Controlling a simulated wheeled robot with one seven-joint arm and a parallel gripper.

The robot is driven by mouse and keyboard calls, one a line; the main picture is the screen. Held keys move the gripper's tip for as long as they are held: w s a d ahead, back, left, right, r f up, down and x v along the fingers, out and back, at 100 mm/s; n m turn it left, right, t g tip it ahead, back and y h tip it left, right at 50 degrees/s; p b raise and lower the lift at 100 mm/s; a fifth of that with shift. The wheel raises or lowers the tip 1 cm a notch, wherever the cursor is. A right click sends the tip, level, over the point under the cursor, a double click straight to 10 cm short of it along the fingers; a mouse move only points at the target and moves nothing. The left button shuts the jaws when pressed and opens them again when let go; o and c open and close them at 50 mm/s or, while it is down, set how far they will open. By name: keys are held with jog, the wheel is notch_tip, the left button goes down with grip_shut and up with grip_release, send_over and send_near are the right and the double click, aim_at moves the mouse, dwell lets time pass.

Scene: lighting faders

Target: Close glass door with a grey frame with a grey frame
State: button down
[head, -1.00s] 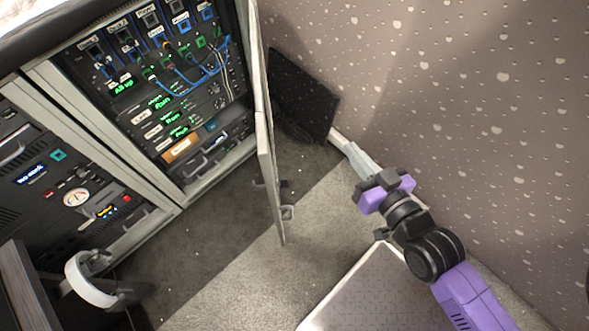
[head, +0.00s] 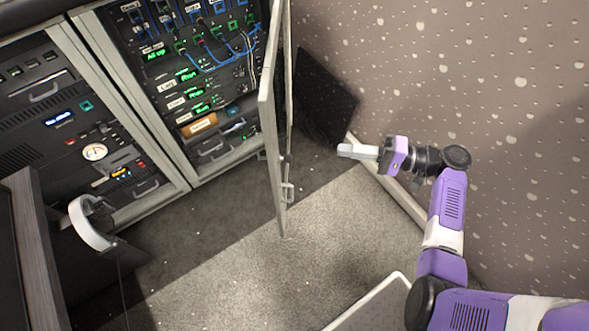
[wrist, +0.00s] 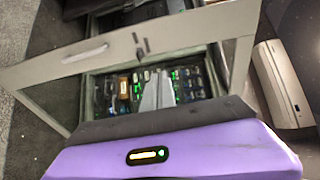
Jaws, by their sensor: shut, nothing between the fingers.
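The glass door with a grey frame (head: 268,135) stands swung out from the right-hand rack cabinet (head: 95,38), seen nearly edge-on in the head view. Its handle (head: 288,192) is near the free edge. In the wrist view the door's grey frame (wrist: 215,32) crosses the picture, with a pale handle (wrist: 85,53) and a small dark lock; lit rack equipment shows behind it. My gripper (head: 345,150) is shut and empty. It is to the right of the door, apart from it in the head view. In the wrist view its shut fingers (wrist: 157,90) point toward the door.
A dark panel (head: 325,98) leans at the wall behind the door. The patterned wall (head: 450,70) is close on the right. White headphones (head: 90,222) hang at the lower left. The carpet (head: 240,270) before the cabinets is clear.

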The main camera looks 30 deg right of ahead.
jog(key=s+a+r+n+g+y, duration=0.1)
jog(key=s+a+n+y, duration=0.1)
jog(key=s+a, duration=0.1)
send_near(276, 161)
jog(key=shift+g, duration=0.3)
jog(key=x, duration=0.7)
jog(key=shift+r+p, duration=0.4)
